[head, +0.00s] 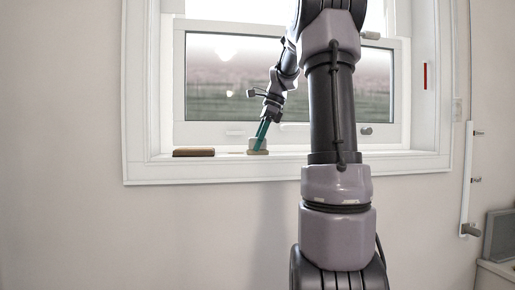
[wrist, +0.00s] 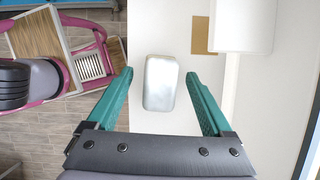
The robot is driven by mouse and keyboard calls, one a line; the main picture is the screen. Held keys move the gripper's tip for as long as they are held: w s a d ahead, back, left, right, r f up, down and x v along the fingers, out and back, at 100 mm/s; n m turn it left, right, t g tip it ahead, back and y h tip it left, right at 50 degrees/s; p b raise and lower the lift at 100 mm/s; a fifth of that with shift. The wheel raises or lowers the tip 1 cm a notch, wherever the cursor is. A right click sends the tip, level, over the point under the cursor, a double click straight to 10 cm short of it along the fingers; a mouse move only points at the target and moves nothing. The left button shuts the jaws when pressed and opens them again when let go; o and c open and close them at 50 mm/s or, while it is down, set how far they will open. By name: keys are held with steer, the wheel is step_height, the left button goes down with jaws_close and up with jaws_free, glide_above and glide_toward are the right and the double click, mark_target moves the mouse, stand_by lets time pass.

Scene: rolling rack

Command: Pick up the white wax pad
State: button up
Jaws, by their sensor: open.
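The white wax pad (wrist: 160,84), a pale rounded block, lies on the white sill in the wrist view. My gripper (wrist: 159,74) is open, its green fingers to the left and right of the pad with gaps on both sides. I cannot tell the height of the fingertips over the sill. In the head view my gripper (head: 261,142) points down at the window sill, its fingers partly covering a small pale thing there.
A flat brown item (head: 194,152) lies on the sill left of my gripper. The window (head: 225,78) stands behind. In the wrist view a white block (wrist: 243,25) and a tan patch (wrist: 203,35) are at upper right. A pink-framed rack (wrist: 78,22) stands on the floor at left.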

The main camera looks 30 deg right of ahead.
jaws_close()
step_height(320, 180, up, 10)
stand_by(0.6)
steer(key=c, duration=0.9)
jaws_free()
steer(key=c, duration=0.4)
